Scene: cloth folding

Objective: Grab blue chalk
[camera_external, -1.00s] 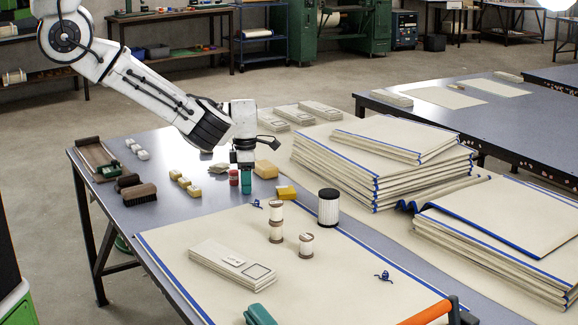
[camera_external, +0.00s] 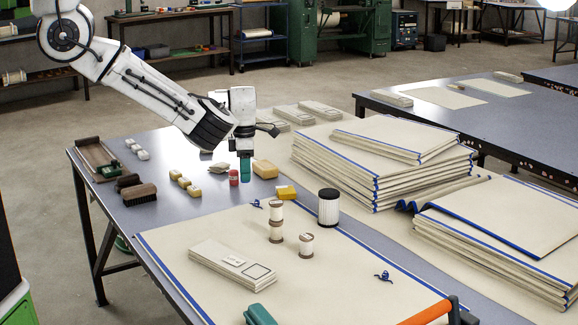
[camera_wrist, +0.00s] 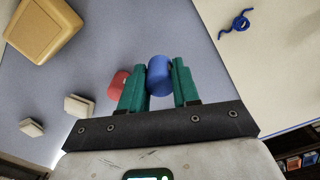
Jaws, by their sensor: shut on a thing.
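The blue chalk (camera_wrist: 160,76) is a short blue cylinder between the teal fingers of my gripper (camera_wrist: 159,85) in the wrist view. My gripper is shut on it. In the external view my gripper (camera_external: 246,170) is over the far part of the near table, its fingers hiding most or all of the blue chalk. A red cylinder (camera_external: 233,177) stands on the table just left of my gripper. It also shows in the wrist view (camera_wrist: 117,84), partly behind the left finger.
Spools (camera_external: 276,231) and a white cylinder (camera_external: 328,207) stand on the cream cloth (camera_external: 330,270). Brushes (camera_external: 139,194) and small blocks (camera_external: 179,176) lie left. Folded cloth stacks (camera_external: 380,165) rise at right.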

